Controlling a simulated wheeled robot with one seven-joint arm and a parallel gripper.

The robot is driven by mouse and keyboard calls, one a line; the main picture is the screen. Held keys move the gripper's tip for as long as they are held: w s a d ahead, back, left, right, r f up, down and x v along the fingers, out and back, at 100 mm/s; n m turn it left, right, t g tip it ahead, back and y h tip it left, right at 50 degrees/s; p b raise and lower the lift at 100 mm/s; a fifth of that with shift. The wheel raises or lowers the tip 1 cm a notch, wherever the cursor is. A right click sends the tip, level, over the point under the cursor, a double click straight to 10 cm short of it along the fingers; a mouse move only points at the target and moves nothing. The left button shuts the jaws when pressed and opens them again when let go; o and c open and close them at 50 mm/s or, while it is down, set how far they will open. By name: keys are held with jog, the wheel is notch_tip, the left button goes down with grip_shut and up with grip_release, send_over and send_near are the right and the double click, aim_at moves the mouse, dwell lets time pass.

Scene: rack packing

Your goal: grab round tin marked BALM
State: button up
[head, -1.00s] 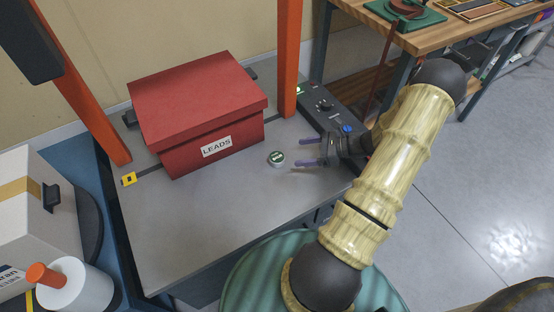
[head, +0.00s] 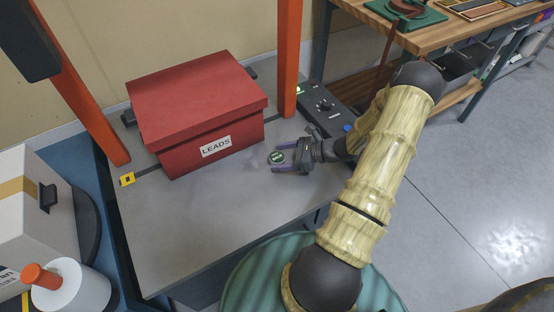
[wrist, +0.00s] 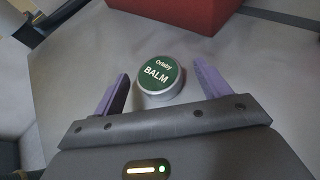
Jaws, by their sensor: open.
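The round tin (head: 276,158) has a green lid and a silver side, and it sits upright on the grey bench top. In the wrist view the tin (wrist: 160,76) reads "BALM" in white. My gripper (head: 281,160) is open, low over the bench, with its purple fingers on either side of the tin. In the wrist view the fingers of my gripper (wrist: 160,88) stand left and right of the tin, with a gap on both sides.
A red box (head: 200,105) labelled LEADS stands just behind and left of the tin, close to my gripper. An orange post (head: 290,60) and a dark control panel (head: 325,105) are behind. The bench top (head: 200,220) is clear in front and to the left.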

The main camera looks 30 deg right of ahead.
aim_at(282, 157)
jog(key=shift+a, duration=0.1)
dwell(0.4)
jog(key=c, duration=1.1)
jog(key=shift+o, duration=0.2)
jog(key=shift+r, duration=0.1)
notch_tip(282, 157, up, 10)
jog(key=p, duration=0.2)
